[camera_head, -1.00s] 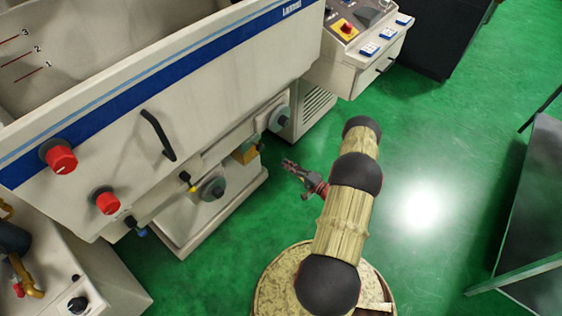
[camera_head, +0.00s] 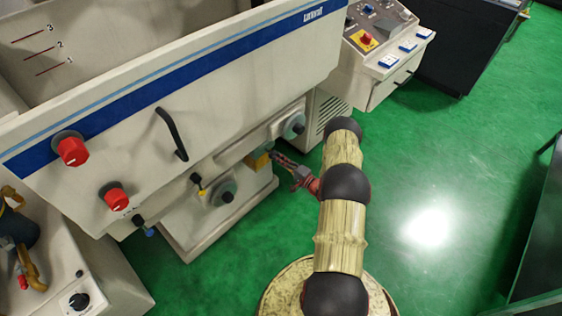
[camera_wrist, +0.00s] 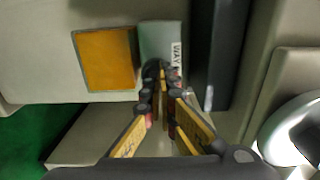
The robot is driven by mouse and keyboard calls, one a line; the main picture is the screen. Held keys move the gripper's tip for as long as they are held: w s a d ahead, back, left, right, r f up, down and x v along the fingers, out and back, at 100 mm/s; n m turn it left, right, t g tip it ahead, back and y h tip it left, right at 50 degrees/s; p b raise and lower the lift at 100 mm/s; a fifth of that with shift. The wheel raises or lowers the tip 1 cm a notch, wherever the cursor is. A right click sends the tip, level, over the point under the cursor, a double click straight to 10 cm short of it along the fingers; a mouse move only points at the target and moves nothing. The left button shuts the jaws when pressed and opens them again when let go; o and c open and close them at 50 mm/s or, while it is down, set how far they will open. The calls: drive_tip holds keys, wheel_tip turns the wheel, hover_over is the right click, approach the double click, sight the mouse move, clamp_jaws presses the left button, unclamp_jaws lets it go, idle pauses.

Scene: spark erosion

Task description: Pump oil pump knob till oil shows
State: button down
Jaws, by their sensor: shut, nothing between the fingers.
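The oil pump is a small unit low on the machine front, with an orange-yellow block (camera_head: 257,160) in the head view. In the wrist view it shows as an orange panel (camera_wrist: 106,60) beside a grey block (camera_wrist: 160,35) with a label reading "WAY". My gripper (camera_head: 275,156) is right at the unit's right side in the head view. In the wrist view my gripper (camera_wrist: 161,70) is shut and empty, its fingertips in front of the lower part of the grey block. I cannot make out the knob; the fingers may hide it. Contact is unclear.
A grey handwheel (camera_head: 222,192) is left of the pump and another (camera_head: 293,126) is to its right. The machine's overhanging tank (camera_head: 235,75) is above. A dark upright bar (camera_wrist: 225,55) stands close right of the fingers. Green floor (camera_head: 430,185) is open at right.

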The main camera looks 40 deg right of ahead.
sight(268, 151)
drive_tip(key=w+b, duration=0.1)
drive_tip(key=w, duration=0.2)
drive_tip(key=shift+w+a+b, duration=0.1)
drive_tip(key=shift+b, duration=0.2)
